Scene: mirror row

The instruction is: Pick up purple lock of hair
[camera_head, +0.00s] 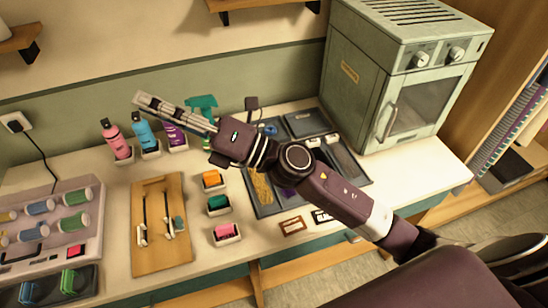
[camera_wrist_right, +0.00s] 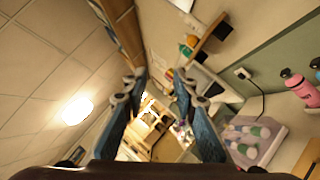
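A small patch of purple hair (camera_head: 287,191) shows in the dark sectioned tray (camera_head: 262,211), right of a blonde lock (camera_head: 262,186). My right arm crosses over the tray and hides part of it, so I cannot see the whole purple lock. My right gripper (camera_head: 142,100) is up and left of the tray, above the row of bottles, pointing left and away from the hair. In the right wrist view its two blue-padded fingers (camera_wrist_right: 158,92) are spread apart with nothing between them. My left gripper is not in view.
Pink (camera_head: 116,140) and blue (camera_head: 144,132) bottles stand at the wall near my right gripper. A wooden board (camera_head: 160,258), a case of rollers (camera_head: 50,225) and small colored boxes (camera_head: 218,205) cover the counter's left and middle. A green oven-like cabinet (camera_head: 365,85) stands behind right.

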